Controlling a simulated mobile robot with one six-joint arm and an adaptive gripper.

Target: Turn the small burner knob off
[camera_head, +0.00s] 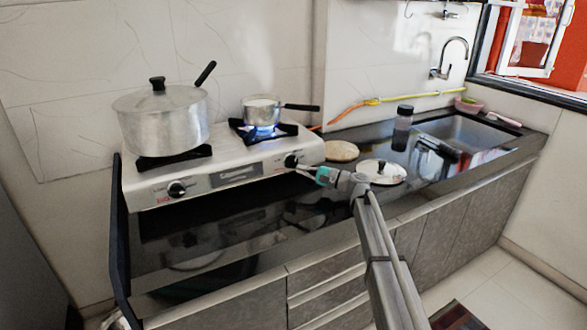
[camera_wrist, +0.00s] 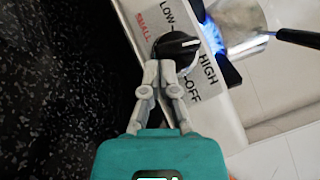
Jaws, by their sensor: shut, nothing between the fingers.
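The small burner knob (camera_head: 291,161) is black and round, on the right of the stove's white front panel. In the wrist view the knob (camera_wrist: 178,45) has a white mark on its right side, with LOW, HIGH and OFF printed around it. My gripper (camera_head: 300,168) is at the knob. In the wrist view my gripper (camera_wrist: 161,66) is shut, its two fingertips together at the knob's lower-left edge; I cannot tell if they touch it. A blue flame (camera_wrist: 207,38) burns at the small burner, under the small pot (camera_head: 262,110).
A large lidded pot (camera_head: 163,118) stands on the left burner, above another knob (camera_head: 177,188). The small pot's handle (camera_head: 301,107) points right. A round board (camera_head: 341,151), a lidded dish (camera_head: 382,172) and a jar (camera_head: 403,118) stand right of the stove. The dark counter front (camera_head: 230,235) is clear.

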